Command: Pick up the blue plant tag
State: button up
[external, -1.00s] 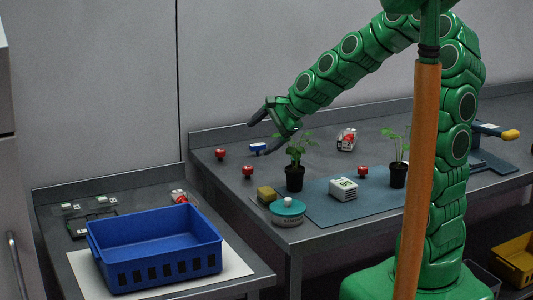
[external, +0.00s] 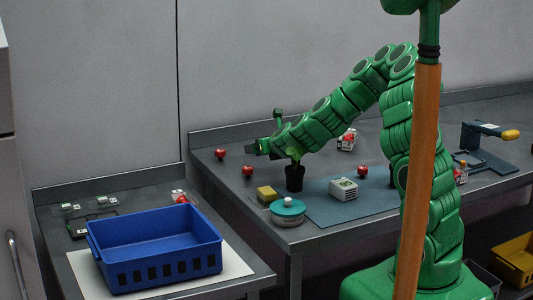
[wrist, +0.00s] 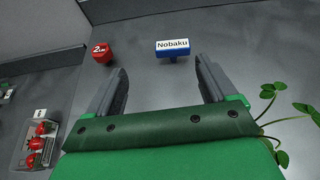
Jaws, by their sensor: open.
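The blue plant tag (wrist: 172,57) stands on the grey counter in the wrist view, with a white face reading "Nobaku". It lies beyond my fingertips, between their lines and a little right of the middle. My gripper (wrist: 161,72) is open and empty, and nothing touches the tag. In the external view my gripper (external: 264,133) is low over the back left of the counter, near a potted seedling (external: 294,178). The tag is not visible there and seems hidden by my gripper.
A red labelled piece (wrist: 102,52) is left of the tag. Seedling leaves (wrist: 280,108) are close to my gripper's right side. A blue crate (external: 155,262) stands on the lower left table. A teal-lidded tin (external: 287,208) and yellow sponge (external: 266,193) are at the counter's front.

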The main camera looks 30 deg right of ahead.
jog(key=shift+w+d+f+m+h, duration=0.2)
jog(key=shift+d+f+m+h, duration=0.2)
jog(key=shift+d+f+m, duration=0.15)
jog(key=shift+w, duration=0.2)
jog(key=shift+x, duration=1.1)
jog(key=shift+w+d+f, duration=0.1)
jog(key=shift+w+d, duration=0.05)
jog(key=shift+w, duration=0.75)
jog(key=shift+w+d+f, duration=0.1)
jog(key=shift+w+d, duration=0.05)
jog(key=shift+w, duration=0.8)
jog(key=shift+x, duration=0.75)
jog(key=shift+c, duration=0.4)
jog(key=c, duration=1)
